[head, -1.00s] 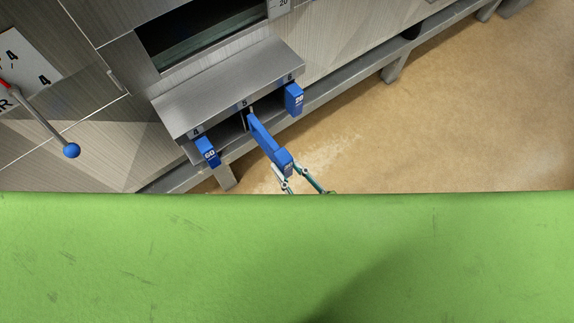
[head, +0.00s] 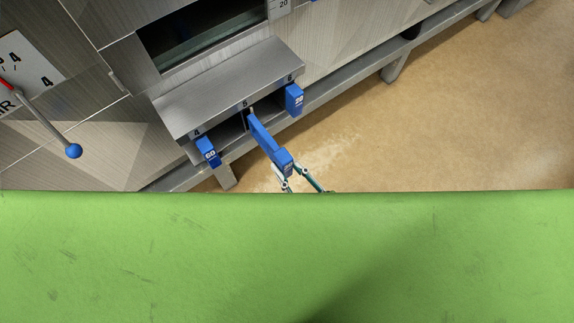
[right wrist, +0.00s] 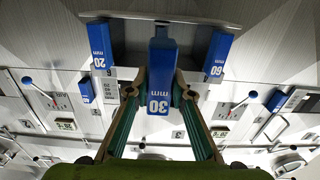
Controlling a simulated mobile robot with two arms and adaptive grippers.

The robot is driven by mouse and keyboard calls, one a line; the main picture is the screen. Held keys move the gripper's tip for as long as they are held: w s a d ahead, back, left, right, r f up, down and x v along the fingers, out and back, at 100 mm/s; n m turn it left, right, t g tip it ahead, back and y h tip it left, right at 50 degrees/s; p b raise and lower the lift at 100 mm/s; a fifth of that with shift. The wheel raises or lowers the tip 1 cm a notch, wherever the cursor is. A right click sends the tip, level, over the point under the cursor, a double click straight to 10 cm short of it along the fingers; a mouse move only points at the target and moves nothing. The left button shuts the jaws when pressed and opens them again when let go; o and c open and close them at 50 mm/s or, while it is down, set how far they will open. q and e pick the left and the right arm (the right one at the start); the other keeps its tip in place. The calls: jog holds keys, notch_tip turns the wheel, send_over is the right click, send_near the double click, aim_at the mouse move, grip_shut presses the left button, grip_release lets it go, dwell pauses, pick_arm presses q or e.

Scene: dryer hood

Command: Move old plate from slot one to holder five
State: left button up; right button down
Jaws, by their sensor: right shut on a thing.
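The old plate is the long blue plate marked 30 mm (head: 265,139). Its far end is at holder five (head: 246,117), under the label 5 on the grey rack. Its near end sticks out toward me. How deep its far end sits cannot be told. My right gripper (head: 285,180) is shut on the plate's outer end. In the right wrist view the fingers (right wrist: 158,94) flank the blue plate (right wrist: 160,60) with the 30 mm label upside down. My left gripper is not in view.
A blue 60 plate (head: 207,152) sits at holder 4 and a blue 20 plate (head: 294,100) at holder 6, close on either side. A lever with a blue knob (head: 73,151) stands at the left. A green surface (head: 280,250) fills the near part of the view.

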aim_at(257, 131)
jog(key=shift+x, duration=2.7)
jog(key=shift+b+x, duration=0.4)
jog(key=shift+x, duration=3.5)
jog(key=c, duration=1.7)
grip_release()
jog(key=shift+d+f, duration=0.1)
jog(key=v, duration=1.2)
